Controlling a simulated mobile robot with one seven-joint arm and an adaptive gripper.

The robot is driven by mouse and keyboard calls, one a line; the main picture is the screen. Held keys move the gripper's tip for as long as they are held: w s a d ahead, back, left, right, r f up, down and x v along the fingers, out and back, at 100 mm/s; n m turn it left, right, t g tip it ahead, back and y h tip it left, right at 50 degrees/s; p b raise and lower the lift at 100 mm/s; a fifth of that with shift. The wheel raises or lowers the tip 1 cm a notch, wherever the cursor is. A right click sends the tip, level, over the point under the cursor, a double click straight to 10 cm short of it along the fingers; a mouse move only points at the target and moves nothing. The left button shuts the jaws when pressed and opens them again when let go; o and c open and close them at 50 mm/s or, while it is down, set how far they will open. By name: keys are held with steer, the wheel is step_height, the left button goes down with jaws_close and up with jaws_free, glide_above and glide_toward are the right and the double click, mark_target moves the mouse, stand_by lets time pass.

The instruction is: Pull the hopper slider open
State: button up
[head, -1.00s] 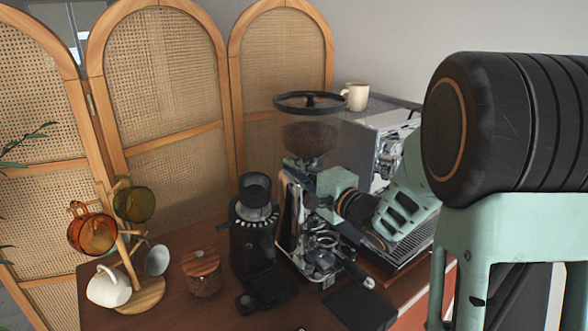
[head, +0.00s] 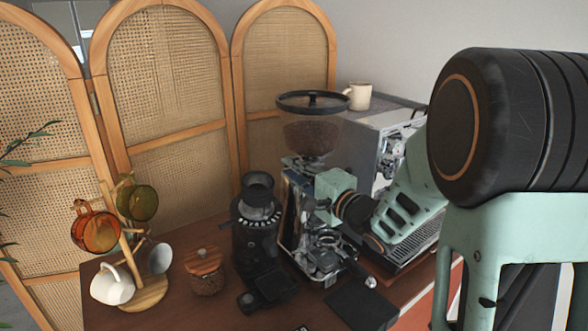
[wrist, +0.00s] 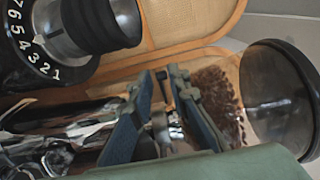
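The grinder's bean hopper (head: 310,135) is a clear cup with dark beans and a black lid, on top of the chrome grinder (head: 292,215). In the wrist view the hopper (wrist: 280,95) lies sideways at the right, with beans (wrist: 215,90) at its neck. My gripper (wrist: 164,80) is open, its two blue-grey fingers apart beside the hopper's neck. A small metallic part (wrist: 165,130) shows between the fingers; I cannot tell whether it is the slider or whether a finger touches it. In the head view my gripper (head: 322,190) is just below the hopper, fingers mostly hidden.
A black grinder with a numbered dial (head: 255,225) stands close at the left. The espresso machine (head: 385,140), with a cup (head: 358,96) on top, is behind my arm. A wooden-lidded jar (head: 205,272) and mug tree (head: 140,285) stand further left.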

steer(key=shift+d, duration=0.1)
steer(key=v, duration=1.1)
steer(key=shift+s+d, duration=0.2)
steer(key=shift+s, duration=0.15)
